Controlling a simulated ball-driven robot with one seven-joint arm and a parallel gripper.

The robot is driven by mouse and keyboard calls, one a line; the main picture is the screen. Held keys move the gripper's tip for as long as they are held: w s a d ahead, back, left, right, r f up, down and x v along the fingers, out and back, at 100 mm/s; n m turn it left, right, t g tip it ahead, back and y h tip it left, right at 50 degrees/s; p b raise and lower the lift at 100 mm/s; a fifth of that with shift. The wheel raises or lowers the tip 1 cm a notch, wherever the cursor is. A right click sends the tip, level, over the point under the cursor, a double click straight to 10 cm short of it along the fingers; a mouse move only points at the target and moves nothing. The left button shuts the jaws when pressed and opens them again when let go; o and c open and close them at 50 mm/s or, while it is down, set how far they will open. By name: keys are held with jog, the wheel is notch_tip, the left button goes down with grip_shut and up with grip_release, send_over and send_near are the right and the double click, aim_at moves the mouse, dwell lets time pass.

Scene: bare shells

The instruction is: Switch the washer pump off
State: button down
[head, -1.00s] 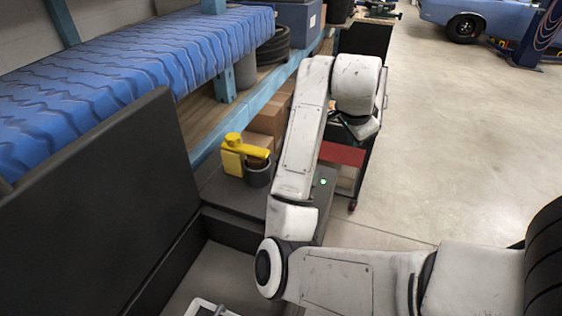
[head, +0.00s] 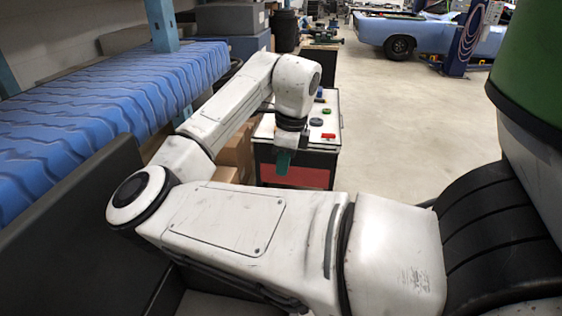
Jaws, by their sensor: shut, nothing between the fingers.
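A box with a white top (head: 332,111) and dark sides stands on the floor ahead, just right of centre. On its top are a red control (head: 328,135), a dark green round control (head: 316,121) and a blue control (head: 320,95). Labels are too small to read, so I cannot tell which one is for the washer pump. My gripper (head: 283,162) has teal fingers pointing down, in front of the box's near side. The fingers look shut and empty. My wrist hides the left part of the top.
A blue-covered shelf (head: 110,110) runs along the left. Cardboard boxes (head: 236,155) stand beneath it, beside the panel box. A dark upright panel (head: 70,215) is at lower left. Open floor (head: 410,120) lies to the right, with a blue car (head: 425,35) far back.

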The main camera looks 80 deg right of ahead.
jog(key=f, duration=0.3)
jog(key=w+f+p, duration=0.1)
jog(key=f, duration=0.6)
jog(key=shift+w+f, duration=0.2)
